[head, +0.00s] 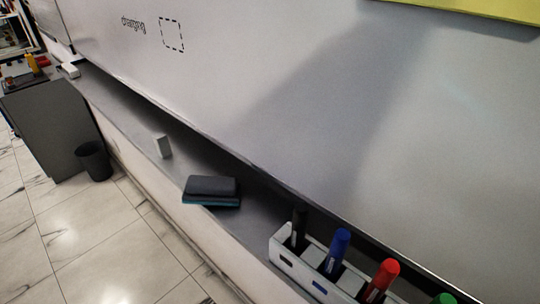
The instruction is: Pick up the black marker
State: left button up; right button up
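The black marker (298,230) stands upright in the leftmost slot of a white marker holder (284,262) on the ledge below the whiteboard, at the lower middle of the head view. Its lower part is hidden inside the holder. A blue marker (337,250), a red marker (382,279) and a green marker, cut off by the lower edge, stand in the same holder to its right. Neither of my grippers shows in the head view.
A dark eraser (211,188) and a small white block (163,146) lie on the narrow grey ledge (120,115) left of the holder. The whiteboard (300,80) rises behind. A grey cabinet (52,130) and black bin (94,161) stand on the tiled floor at left.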

aim_at(302, 209)
jog(key=j+z, duration=0.15)
jog(key=z, duration=0.75)
jog(key=j+z, duration=0.75)
jog(key=k+j+z, duration=0.1)
jog(key=j, duration=0.2)
jog(key=k+j+z, duration=0.1)
jog(key=j, duration=0.25)
jog(key=k+j+z, duration=0.15)
jog(key=j, duration=0.15)
jog(key=k+j, duration=0.1)
jog(key=j, duration=0.25)
jog(key=k+j, duration=0.1)
jog(key=j, duration=0.25)
jog(key=k+j, duration=0.15)
jog(key=j, duration=0.2)
